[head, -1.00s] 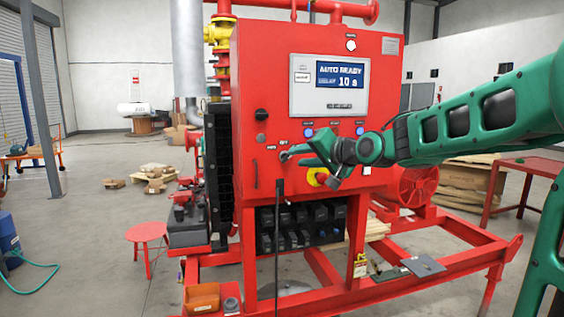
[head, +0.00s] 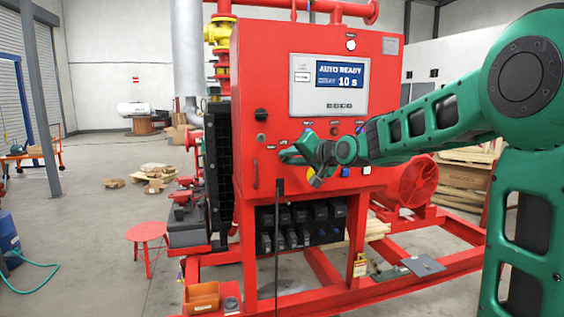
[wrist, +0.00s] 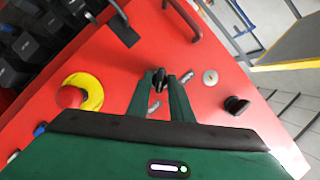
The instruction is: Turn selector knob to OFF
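The selector knob is a small black knob (wrist: 160,78) on the red panel, seen in the wrist view between my fingertips. My gripper (wrist: 161,82) has one green finger on each side of it, with little or no gap, and looks shut on it. In the head view my gripper (head: 290,153) is against the lower left of the red cabinet (head: 265,60) and covers the knob. Small labels show beside the gripper there, too small to read surely. The display (head: 340,75) reads AUTO READY and 10 s.
A second black knob (head: 261,115) sits above and left; it also shows in the wrist view (wrist: 236,104). A red emergency-stop button (wrist: 70,97) with a yellow ring is near my gripper. A door handle (head: 255,174) is below left. A red stool (head: 146,232) stands left.

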